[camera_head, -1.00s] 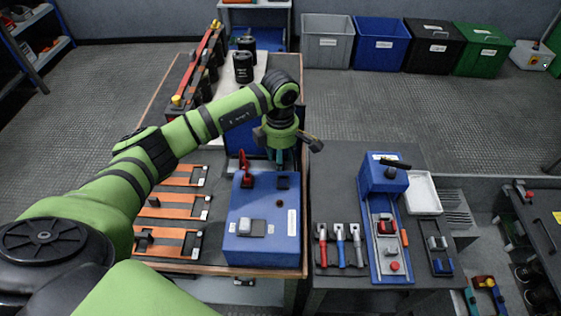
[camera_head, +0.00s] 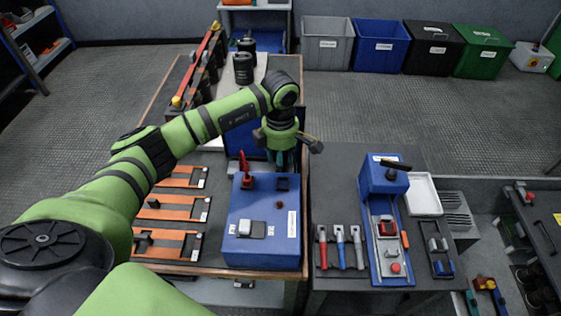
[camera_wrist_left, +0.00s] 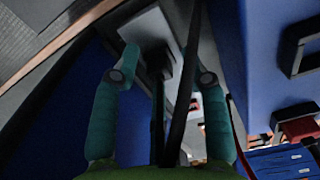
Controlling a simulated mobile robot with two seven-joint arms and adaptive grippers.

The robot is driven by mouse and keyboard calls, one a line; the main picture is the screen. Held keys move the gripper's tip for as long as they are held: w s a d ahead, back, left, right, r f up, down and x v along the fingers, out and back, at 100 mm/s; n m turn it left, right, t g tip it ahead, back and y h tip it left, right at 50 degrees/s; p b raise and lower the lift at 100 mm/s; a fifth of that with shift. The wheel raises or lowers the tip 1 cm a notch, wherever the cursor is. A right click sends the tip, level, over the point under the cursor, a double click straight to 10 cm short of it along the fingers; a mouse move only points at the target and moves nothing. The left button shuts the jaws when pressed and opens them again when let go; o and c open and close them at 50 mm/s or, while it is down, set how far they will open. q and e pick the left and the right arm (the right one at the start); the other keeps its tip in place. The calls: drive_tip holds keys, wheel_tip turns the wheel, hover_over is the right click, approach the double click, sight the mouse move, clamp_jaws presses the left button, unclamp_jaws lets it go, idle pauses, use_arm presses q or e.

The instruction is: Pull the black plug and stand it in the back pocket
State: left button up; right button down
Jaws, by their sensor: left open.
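My left gripper (camera_head: 283,160) is behind the far edge of the blue box (camera_head: 262,252), pointing down. In the left wrist view the gripper (camera_wrist_left: 162,62) is open, with one teal finger on each side of a dark block that looks like the black plug (camera_wrist_left: 157,64). The plug sits against a pale plate (camera_wrist_left: 150,28), and dark cables run from its area between the fingers. I cannot tell whether the fingers touch it. My right gripper is out of view.
Orange trays (camera_head: 175,208) lie to the left. A right-hand bench holds several coloured-handled tools (camera_head: 340,245) and a blue fixture (camera_head: 388,185).

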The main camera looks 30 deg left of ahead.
use_arm(q)
clamp_jaws()
drive_tip(key=shift+r, duration=0.15)
drive_tip(key=shift+r+p, duration=2.05)
drive_tip(key=shift+r, duration=0.85)
